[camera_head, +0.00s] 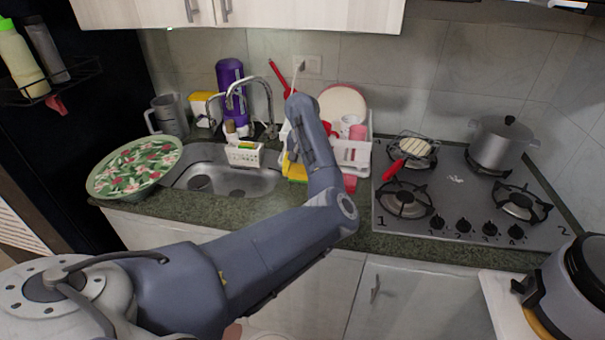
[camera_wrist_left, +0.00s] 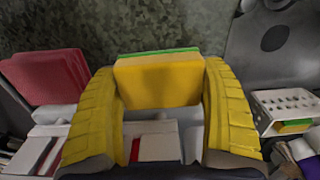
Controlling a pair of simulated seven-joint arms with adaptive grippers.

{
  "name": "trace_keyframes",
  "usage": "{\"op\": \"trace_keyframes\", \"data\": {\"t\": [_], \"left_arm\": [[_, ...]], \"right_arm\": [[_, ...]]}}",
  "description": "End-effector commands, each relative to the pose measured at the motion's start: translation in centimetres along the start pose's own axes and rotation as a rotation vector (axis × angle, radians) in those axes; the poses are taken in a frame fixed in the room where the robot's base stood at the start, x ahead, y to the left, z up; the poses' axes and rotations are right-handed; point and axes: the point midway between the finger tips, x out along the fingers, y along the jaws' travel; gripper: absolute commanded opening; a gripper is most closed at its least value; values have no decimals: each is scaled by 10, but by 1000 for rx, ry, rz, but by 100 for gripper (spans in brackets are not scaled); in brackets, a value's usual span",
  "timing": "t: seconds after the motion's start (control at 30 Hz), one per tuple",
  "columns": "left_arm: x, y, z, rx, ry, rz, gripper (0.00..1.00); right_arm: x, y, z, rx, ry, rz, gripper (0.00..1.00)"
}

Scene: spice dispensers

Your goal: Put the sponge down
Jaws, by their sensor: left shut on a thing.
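My left gripper (camera_head: 294,168) reaches down between the sink and the dish rack in the head view. In the left wrist view its yellow ridged fingers (camera_wrist_left: 160,76) are shut on a yellow sponge (camera_wrist_left: 158,88) with a thin green layer. The sponge is held across the fingertips, near the green stone counter (camera_wrist_left: 130,28). I cannot tell whether it touches the counter. In the head view the arm and fingers largely hide it. My right gripper is not in view.
A white holder (camera_head: 245,156) with another green and yellow sponge stands by the sink (camera_head: 225,181). The dish rack (camera_head: 352,157) stands close on the right. A red block (camera_wrist_left: 48,76) lies beside the fingers. The stove (camera_head: 455,205) is further right, a patterned basin (camera_head: 135,168) left.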

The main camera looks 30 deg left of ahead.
Motion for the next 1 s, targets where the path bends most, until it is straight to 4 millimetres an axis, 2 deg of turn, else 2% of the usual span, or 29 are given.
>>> {"op": "trace_keyframes", "data": {"t": [0.53,0.57,0.7,0.77,1.0], "left_arm": [[9,0,0,1,0,-1,50],[9,0,0,1,0,-1,80],[8,0,0,1,1,0,96],[8,0,0,1,1,0,100],[7,0,0,1,1,0,100]], "right_arm": [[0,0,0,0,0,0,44],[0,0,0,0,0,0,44],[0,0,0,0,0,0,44],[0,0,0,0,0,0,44],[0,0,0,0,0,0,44]]}}
